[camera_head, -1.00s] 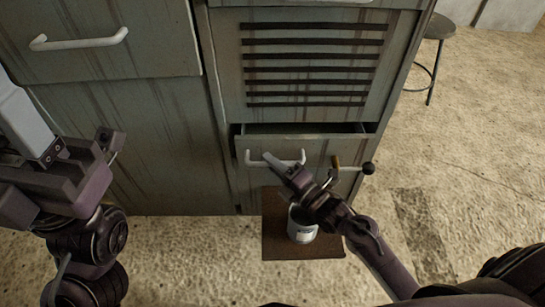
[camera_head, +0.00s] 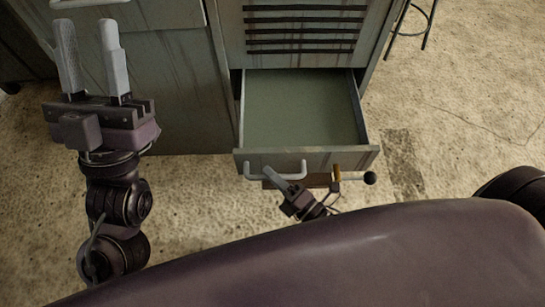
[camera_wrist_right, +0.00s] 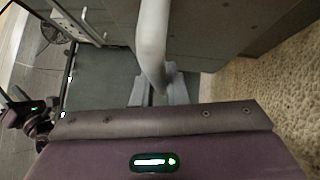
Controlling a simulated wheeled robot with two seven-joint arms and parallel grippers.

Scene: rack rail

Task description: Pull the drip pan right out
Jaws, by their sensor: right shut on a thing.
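The drip pan (camera_head: 330,160) is a grey-green drawer low in the cabinet. It stands far out, its inside visible and empty; whether its back end is still in the opening is unclear. A white bar handle (camera_head: 258,177) is on the left of its front. My right gripper (camera_head: 272,177) is shut on this handle, and the handle (camera_wrist_right: 152,45) runs between the fingers (camera_wrist_right: 155,90) in the right wrist view. My left gripper (camera_head: 88,62) is open and empty, fingers pointing up, left of the pan and apart from it.
A lever with a black knob (camera_head: 369,178) sits at the right of the pan's front. A brown mat (camera_head: 318,181) shows partly below it. A stool (camera_head: 412,22) stands at the back right. My own body hides the lower picture.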

